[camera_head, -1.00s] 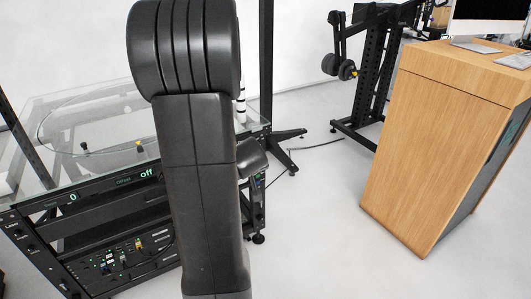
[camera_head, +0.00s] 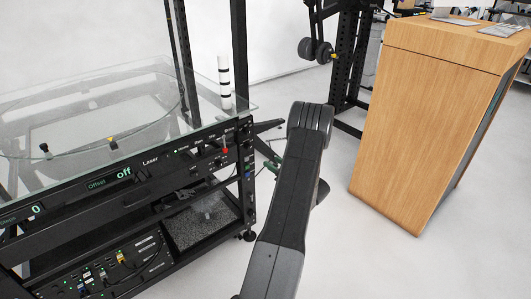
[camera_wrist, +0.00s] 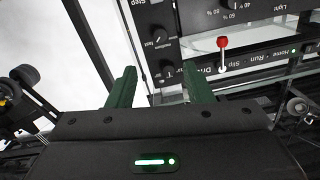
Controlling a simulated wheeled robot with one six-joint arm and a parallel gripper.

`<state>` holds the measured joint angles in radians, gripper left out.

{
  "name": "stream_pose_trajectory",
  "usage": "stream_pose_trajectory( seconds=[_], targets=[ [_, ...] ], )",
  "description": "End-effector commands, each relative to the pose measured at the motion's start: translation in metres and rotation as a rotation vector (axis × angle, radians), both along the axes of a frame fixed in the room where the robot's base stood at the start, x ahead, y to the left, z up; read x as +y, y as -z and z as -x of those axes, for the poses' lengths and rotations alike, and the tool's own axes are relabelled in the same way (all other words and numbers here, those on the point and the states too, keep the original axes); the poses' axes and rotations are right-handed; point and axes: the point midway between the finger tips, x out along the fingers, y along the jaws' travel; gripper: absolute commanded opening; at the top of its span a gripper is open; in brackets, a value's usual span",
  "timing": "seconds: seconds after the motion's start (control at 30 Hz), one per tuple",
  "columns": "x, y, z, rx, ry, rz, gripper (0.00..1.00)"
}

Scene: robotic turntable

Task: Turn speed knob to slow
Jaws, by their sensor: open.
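In the wrist view the control panel appears upside down. A black knob (camera_wrist: 157,42) with "medium" and "fast" lettering beside it sits on the panel, ahead of the gap between my fingers. Its exact pointer setting is too small to read. My gripper (camera_wrist: 160,72) is open, with two green fingers apart and nothing between them. The fingers are short of the knob, not visibly touching it. In the head view the turntable's front panel (camera_head: 150,172) is at the left, and my arm stands to its right. My gripper is not clearly visible there.
A red-tipped lever (camera_wrist: 222,44) sticks out of the panel beside the knob; it also shows in the head view (camera_head: 225,150). A glass top (camera_head: 75,135) overhangs the panel. A wooden cabinet (camera_head: 425,130) stands at the right, with clear floor between.

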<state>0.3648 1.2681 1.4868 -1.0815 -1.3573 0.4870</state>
Motion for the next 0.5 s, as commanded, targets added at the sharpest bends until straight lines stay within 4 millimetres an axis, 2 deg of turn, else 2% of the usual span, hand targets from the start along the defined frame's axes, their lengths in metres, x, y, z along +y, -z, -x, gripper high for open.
stream_pose_trajectory(
  seconds=[0.13, 0.23, 0.5],
  targets=[
    [0.004, 0.006, -0.001, -0.013, -0.021, -0.024, 0.46],
    [0.010, 0.006, -0.009, -0.014, -0.022, -0.023, 0.46],
    [0.046, 0.006, -0.050, -0.014, -0.024, -0.021, 0.46]
  ],
)
